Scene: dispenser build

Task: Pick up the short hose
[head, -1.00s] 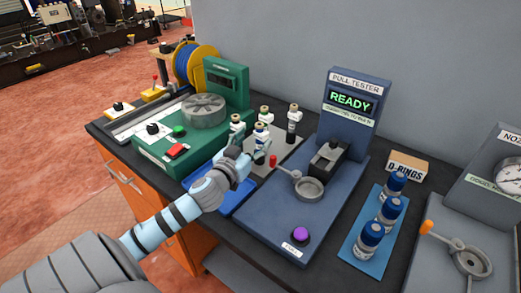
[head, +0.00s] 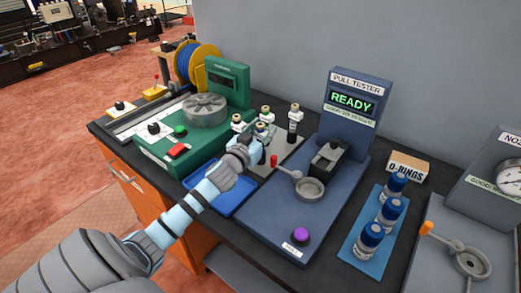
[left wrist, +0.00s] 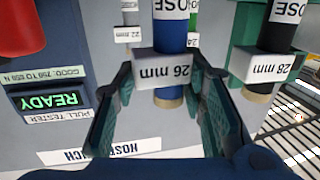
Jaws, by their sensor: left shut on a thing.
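My left gripper (head: 262,150) is at the group of small upright hoses beside the green machine. In the left wrist view its teal fingers (left wrist: 165,85) are shut on a blue hose (left wrist: 170,35) with a white tag block (left wrist: 163,70) reading 26 mm. In the head view the gripper and neighbouring hoses partly hide this hose. A black hose (left wrist: 278,38) with a 28 mm tag stands to its right in the wrist view. Another upright dark hose (head: 293,128) shows in the head view. My right gripper is not in view.
The blue pull tester (head: 345,135) reads READY and stands right of the hoses. The green machine (head: 155,148) is to the left. A blue tray (head: 235,205) lies under my left arm. Several blue bottles (head: 390,208) and an O-rings box (head: 408,168) are farther right.

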